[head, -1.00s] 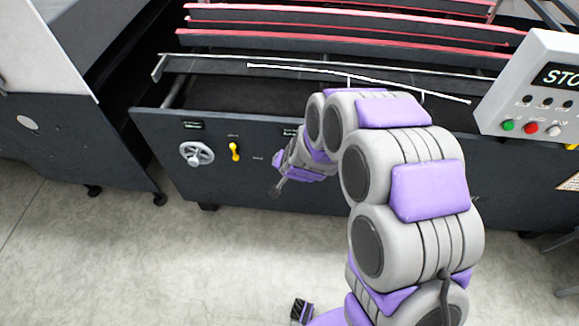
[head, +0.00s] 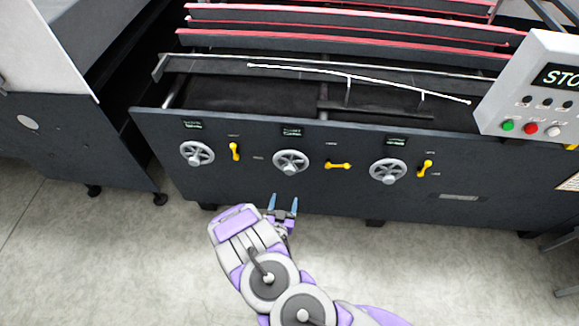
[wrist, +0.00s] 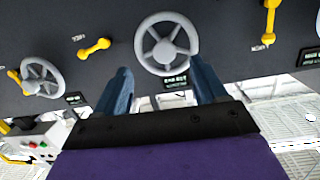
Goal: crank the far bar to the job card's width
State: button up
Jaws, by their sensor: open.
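My gripper (head: 283,203) is open and empty, pointing at the dark front panel just below the middle handwheel (head: 291,162). The wrist view shows that grey handwheel (wrist: 165,44) just beyond and between my two blue fingers (wrist: 162,82), apart from them. A left handwheel (head: 197,153) and a right handwheel (head: 388,171) sit on the same panel. Yellow levers stand beside the wheels: the left (head: 235,151) and right (head: 425,168) are near upright, the middle (head: 338,166) lies flat. Small displays above the wheels are too small to read. I cannot make out which bar is the far one, or the job card.
Long red-edged bars (head: 350,38) and a thin pale rail (head: 350,74) cross the machine above the panel. A control box (head: 540,85) with coloured buttons juts out at the right. Another dark machine (head: 70,145) stands left. The floor (head: 120,260) in front is clear.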

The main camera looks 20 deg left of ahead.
aim_at(290, 166)
jog(key=shift+n+t+y, duration=0.7)
jog(key=shift+n+y, duration=0.1)
jog(key=x, duration=0.5)
jog(key=b+x, duration=0.1)
jog(key=x, duration=0.9)
jog(key=shift+w+d+r+b, duration=0.2)
jog(key=shift+w+d+b, duration=0.15)
jog(key=shift+w, duration=0.15)
jog(key=shift+c, duration=0.4)
grip_shut()
